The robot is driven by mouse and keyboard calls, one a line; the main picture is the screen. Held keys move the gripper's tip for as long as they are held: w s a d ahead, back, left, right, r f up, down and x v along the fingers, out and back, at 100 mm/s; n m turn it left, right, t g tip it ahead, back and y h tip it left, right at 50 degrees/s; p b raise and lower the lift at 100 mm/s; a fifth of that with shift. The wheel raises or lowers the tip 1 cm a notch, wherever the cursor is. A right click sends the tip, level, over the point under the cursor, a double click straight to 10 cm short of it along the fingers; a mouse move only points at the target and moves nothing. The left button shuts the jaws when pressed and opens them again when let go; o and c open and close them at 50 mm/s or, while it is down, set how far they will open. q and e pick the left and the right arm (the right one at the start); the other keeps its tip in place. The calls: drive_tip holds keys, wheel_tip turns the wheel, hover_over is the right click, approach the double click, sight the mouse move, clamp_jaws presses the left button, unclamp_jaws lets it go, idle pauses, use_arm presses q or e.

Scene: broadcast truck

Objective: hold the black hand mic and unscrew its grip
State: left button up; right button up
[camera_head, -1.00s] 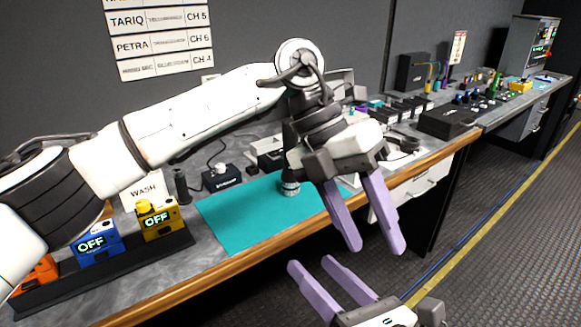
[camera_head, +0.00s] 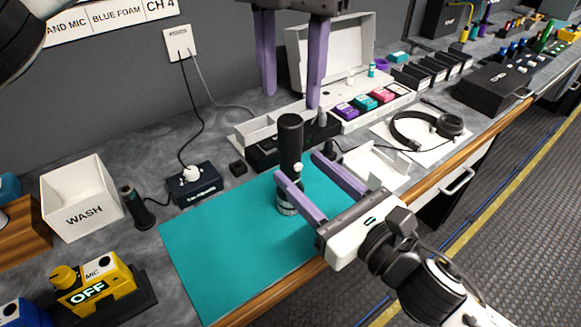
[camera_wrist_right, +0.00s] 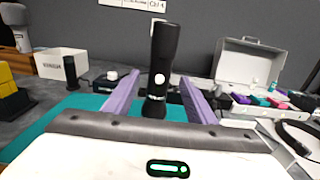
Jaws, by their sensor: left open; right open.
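The black hand mic (camera_head: 290,138) stands upright on the teal mat (camera_head: 225,245), with a white button on its side and a silvery band low down. It also shows in the right wrist view (camera_wrist_right: 163,55), between the purple fingers. My right gripper (camera_head: 302,170) is open, its fingers pointing at the mic's lower part from the front right; contact is not clear.
A white WASH bin (camera_head: 82,205) and a yellow OFF box (camera_head: 95,283) stand at left. A small black box with a white knob (camera_head: 193,184) is behind the mat. An open case (camera_head: 335,55), colored packs and headphones (camera_head: 428,128) lie to the right. The mat's left part is clear.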

drive_tip(key=x, duration=0.8)
drive_tip(key=shift+w+a, duration=0.1)
drive_tip(key=shift+a, duration=0.05)
clamp_jaws()
